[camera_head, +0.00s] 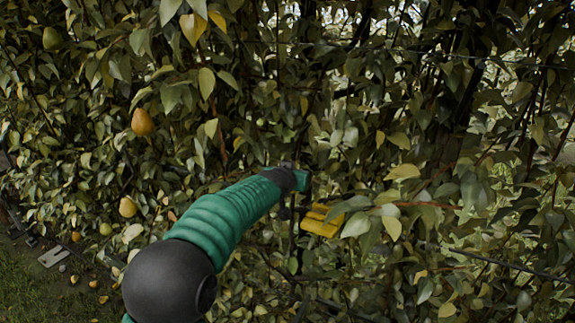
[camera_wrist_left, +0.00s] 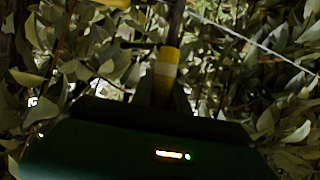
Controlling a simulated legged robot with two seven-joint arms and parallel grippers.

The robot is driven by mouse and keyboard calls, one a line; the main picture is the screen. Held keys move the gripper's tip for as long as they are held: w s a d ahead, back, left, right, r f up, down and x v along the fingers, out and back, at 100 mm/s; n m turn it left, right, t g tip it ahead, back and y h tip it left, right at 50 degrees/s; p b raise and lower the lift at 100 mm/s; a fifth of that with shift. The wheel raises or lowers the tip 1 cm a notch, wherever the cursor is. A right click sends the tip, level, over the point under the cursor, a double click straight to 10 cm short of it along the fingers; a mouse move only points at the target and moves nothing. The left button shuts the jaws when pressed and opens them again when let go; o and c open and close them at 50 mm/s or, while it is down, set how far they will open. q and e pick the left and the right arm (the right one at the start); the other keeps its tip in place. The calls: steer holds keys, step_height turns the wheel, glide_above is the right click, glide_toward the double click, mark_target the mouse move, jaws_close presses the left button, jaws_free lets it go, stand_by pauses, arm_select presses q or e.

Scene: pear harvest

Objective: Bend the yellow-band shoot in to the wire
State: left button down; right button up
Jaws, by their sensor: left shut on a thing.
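The yellow-band shoot (camera_wrist_left: 165,70) stands upright in the middle of the left wrist view, its band yellow with a paler stretch. My left gripper (camera_wrist_left: 163,93) is shut on it, with dark fingers on either side just at the band's lower part. In the head view my green left arm reaches into the foliage, and the gripper (camera_head: 290,211) is partly hidden by leaves. A yellow piece (camera_head: 322,222) shows just right of it; I cannot tell whether it is the band. The wire (camera_wrist_left: 255,43) slants down to the right behind the shoot, apart from it in the picture.
Dense leaves and branches surround the gripper on all sides. A pear (camera_head: 143,122) hangs left of my arm, with another pear (camera_head: 128,207) lower down. Another wire (camera_head: 510,267) runs low at the right. Grass (camera_head: 40,280) and fallen fruit lie at the bottom left.

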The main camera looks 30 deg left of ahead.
arm_select(q)
steer(key=shift+f, duration=0.25)
arm_select(e)
steer(key=shift+s+r, duration=0.1)
steer(key=shift+r, duration=0.2)
arm_select(q)
steer(key=c, duration=1.7)
jaws_free()
steer(key=shift+w, duration=0.1)
steer(key=o, duration=0.3)
steer(key=shift+w, duration=0.15)
steer(key=shift+o, duration=0.6)
steer(key=shift+w+a+f, duration=0.1)
steer(key=shift+w+f, duration=0.2)
steer(key=shift+w, duration=0.35)
steer(key=b+v, duration=0.6)
steer(key=v, duration=1)
steer(key=shift+s+r, duration=0.25)
steer(key=shift+r, duration=0.05)
arm_select(e)
steer(key=s+x, duration=0.1)
steer(key=x, duration=0.5)
steer(key=shift+w+f, duration=0.2)
steer(key=shift+f, duration=0.2)
